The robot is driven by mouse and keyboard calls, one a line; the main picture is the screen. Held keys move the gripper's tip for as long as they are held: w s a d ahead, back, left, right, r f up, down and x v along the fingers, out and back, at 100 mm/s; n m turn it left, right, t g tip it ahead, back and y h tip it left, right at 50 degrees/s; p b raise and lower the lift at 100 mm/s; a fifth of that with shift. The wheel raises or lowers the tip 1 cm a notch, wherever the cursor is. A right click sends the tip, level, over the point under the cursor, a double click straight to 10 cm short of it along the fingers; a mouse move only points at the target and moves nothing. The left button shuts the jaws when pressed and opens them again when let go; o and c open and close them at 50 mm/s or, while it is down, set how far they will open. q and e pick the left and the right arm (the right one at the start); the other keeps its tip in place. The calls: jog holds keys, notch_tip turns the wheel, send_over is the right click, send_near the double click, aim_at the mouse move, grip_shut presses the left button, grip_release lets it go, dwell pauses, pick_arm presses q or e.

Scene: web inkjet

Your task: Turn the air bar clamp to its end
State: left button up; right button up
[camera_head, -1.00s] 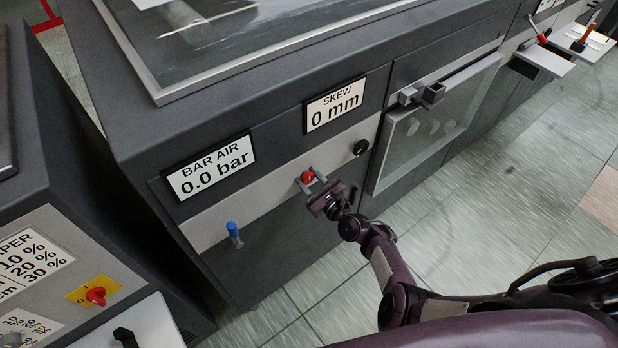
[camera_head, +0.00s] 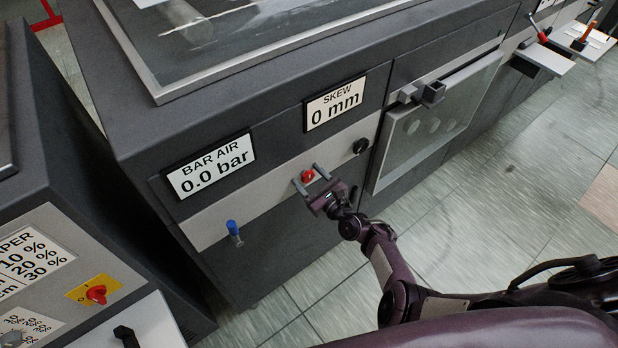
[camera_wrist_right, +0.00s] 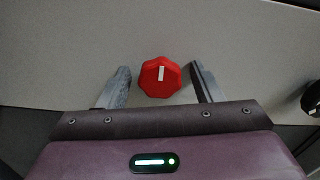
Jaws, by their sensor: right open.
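A red faceted knob (camera_head: 307,176) with a white pointer mark sits on the light strip of the dark machine, to the right of and below the BAR AIR display (camera_head: 210,165), which reads 0.0 bar. My right gripper (camera_head: 308,177) is open, with one finger on each side of the knob. In the right wrist view the red knob (camera_wrist_right: 160,77) lies between the fingertips of my right gripper (camera_wrist_right: 162,82), with a gap on both sides. Its white mark points up. Whether the knob is the air bar clamp, I cannot tell. My left gripper is not in view.
A blue-topped lever (camera_head: 233,229) sticks out lower left on the machine. A black knob (camera_head: 361,146) is to the right, under the SKEW display (camera_head: 335,104) reading 0 mm. A red switch on a yellow plate (camera_head: 94,292) is on the left cabinet. Floor is free at right.

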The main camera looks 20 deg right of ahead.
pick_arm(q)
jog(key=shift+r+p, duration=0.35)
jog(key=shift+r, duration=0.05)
pick_arm(e)
jog(key=v, duration=0.7)
jog(key=shift+s, duration=0.35)
jog(key=shift+d, duration=0.1)
